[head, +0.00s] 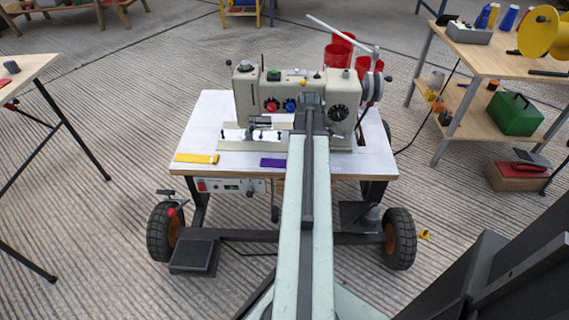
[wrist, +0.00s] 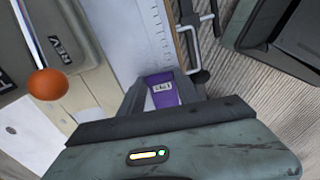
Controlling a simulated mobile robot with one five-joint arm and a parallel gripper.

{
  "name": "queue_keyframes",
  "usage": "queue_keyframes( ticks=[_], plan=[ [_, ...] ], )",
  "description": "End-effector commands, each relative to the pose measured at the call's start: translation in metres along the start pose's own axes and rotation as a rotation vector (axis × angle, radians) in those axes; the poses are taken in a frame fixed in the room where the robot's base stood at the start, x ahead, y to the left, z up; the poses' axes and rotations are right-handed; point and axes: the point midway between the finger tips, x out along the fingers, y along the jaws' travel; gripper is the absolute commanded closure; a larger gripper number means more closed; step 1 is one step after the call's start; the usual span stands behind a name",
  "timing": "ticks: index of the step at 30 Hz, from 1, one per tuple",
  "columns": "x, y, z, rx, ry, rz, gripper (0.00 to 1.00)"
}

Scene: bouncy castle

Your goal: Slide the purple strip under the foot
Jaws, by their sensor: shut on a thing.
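The purple strip (head: 273,162) lies over the front of the white sewing table, its right end hidden behind my arm in the head view. In the wrist view the purple strip (wrist: 164,93), with a small pale label, is between the fingers of my gripper (wrist: 163,90), which is shut on it. In the head view my arm hides the gripper. The sewing machine (head: 292,88) stands behind the strip. Its foot is too small to make out clearly near the bright work area. The strip shows in front of that area, apart from it.
A yellow strip (head: 197,158) lies at the table's front left. Bare white tabletop (head: 205,128) shows at the left.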

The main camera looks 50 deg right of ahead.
Motion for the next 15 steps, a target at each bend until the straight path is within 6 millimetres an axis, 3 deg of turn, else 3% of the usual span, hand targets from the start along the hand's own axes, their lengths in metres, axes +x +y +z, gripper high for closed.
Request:
queue_keyframes(
  ticks=[15],
  plan=[
    [-0.012,0.0,0.0,0.0,0.0,0.0,0.83]
  ],
)
